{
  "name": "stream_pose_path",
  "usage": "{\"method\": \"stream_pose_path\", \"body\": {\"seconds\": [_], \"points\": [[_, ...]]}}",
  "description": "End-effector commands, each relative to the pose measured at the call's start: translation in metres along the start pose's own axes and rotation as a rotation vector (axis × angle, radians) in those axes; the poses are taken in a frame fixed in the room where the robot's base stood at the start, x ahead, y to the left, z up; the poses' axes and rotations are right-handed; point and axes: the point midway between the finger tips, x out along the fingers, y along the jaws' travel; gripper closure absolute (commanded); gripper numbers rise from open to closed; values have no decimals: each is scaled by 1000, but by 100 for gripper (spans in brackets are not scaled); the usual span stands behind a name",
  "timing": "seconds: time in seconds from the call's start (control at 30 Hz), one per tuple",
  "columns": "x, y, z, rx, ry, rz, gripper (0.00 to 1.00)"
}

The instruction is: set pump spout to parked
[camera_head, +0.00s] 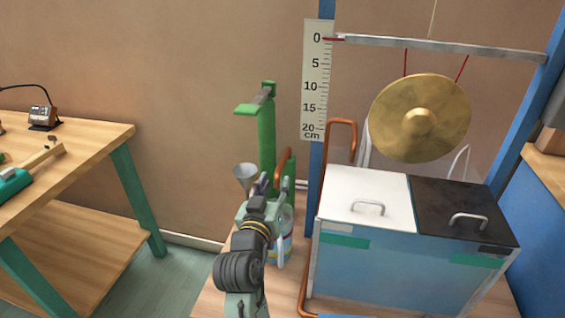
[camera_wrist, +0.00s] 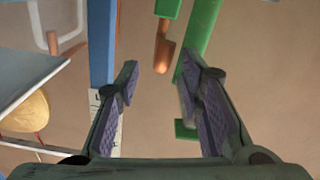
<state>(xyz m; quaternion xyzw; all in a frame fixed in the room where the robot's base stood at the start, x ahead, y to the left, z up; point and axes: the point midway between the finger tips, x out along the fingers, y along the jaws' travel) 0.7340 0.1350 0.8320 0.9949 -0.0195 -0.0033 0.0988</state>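The pump is a tall green post (camera_head: 267,140) with a flat green arm at its top, standing behind my gripper. A copper-coloured bent pipe (camera_head: 284,160), which looks like the spout, sits at the post's right side, its lower part hidden. In the wrist view a rounded copper pipe end (camera_wrist: 163,50) shows just beyond the gap between my fingers, beside the green post (camera_wrist: 199,38). My gripper (camera_wrist: 160,70) is open, with nothing between its fingers. In the head view my gripper (camera_head: 262,184) is low in front of the pump. I cannot tell whether it touches the pipe.
A grey funnel (camera_head: 245,174) is just left of my gripper. A clear vessel with coloured bands (camera_head: 287,235) is partly hidden behind my arm. A blue post (camera_head: 318,175) with a scale, a larger copper pipe (camera_head: 341,123), a lidded tank (camera_head: 365,260) and a hanging gong (camera_head: 420,118) stand right.

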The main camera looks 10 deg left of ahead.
Motion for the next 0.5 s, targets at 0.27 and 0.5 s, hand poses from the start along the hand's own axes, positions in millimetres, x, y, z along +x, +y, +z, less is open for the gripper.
{"method": "stream_pose_path", "body": {"seconds": [0.27,0.5], "points": [[54,0,-4,1,1,-1,65],[85,0,-3,2,3,-2,65]]}}
